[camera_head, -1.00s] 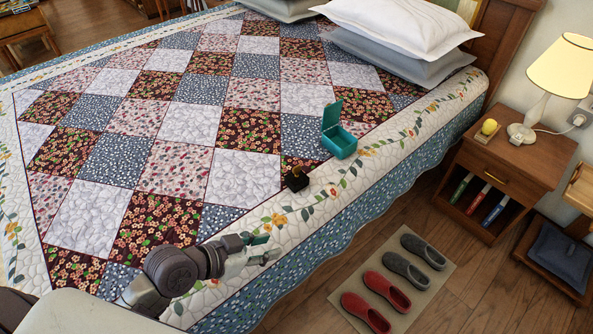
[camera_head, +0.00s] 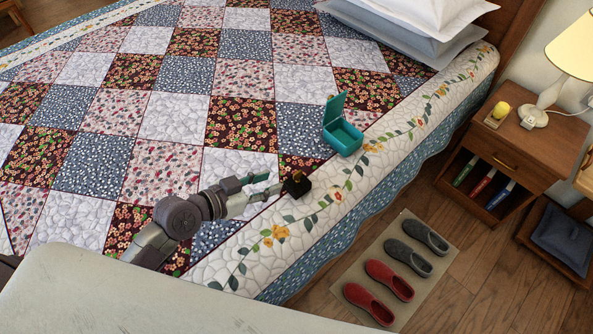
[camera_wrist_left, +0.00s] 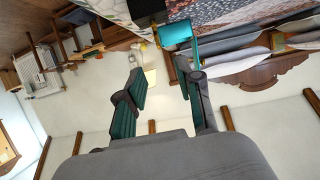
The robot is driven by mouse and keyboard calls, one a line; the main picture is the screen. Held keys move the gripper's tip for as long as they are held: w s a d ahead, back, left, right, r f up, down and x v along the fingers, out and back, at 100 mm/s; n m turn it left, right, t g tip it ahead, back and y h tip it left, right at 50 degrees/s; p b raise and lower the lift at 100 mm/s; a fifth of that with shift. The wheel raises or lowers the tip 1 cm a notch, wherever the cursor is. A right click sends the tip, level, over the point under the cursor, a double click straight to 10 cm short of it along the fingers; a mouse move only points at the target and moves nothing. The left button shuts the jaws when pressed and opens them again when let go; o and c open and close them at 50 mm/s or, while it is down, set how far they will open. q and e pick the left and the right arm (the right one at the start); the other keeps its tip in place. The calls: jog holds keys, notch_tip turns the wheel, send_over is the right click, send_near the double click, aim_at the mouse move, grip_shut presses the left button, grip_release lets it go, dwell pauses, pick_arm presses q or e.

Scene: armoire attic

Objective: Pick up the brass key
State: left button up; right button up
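A small black block (camera_head: 297,187) sits on the quilt near the bed's right side, with a small brass-coloured bit on its top. That bit is too small to tell whether it is the brass key. In the left wrist view, a dark shape (camera_wrist_left: 146,20) at the top edge looks like the same block. My left gripper (camera_head: 271,184) is just left of the block, low over the quilt. Its two fingers are apart in the left wrist view (camera_wrist_left: 166,92), with nothing between them. My right gripper is not in view.
An open teal box (camera_head: 343,138) with its lid up stands on the quilt beyond the block. It also shows in the left wrist view (camera_wrist_left: 175,36). Pillows (camera_head: 400,46) lie at the headboard. A nightstand (camera_head: 513,150) and slippers (camera_head: 391,278) are to the right.

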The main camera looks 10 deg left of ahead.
aim_at(295, 174)
pick_arm(q)
jog(key=x, duration=0.5)
jog(key=shift+w+d+f, duration=0.15)
jog(key=shift+w, duration=0.05)
jog(key=p+x, duration=0.1)
jog(key=x, duration=0.3)
jog(key=shift+w+d+f, duration=0.1)
jog(key=shift+w+f, duration=0.1)
jog(key=shift+f, duration=0.1)
jog(key=shift+w+d+f, duration=0.1)
jog(key=shift+w, duration=0.05)
jog(key=shift+c, duration=0.5)
jog(key=c, duration=0.5)
grip_shut()
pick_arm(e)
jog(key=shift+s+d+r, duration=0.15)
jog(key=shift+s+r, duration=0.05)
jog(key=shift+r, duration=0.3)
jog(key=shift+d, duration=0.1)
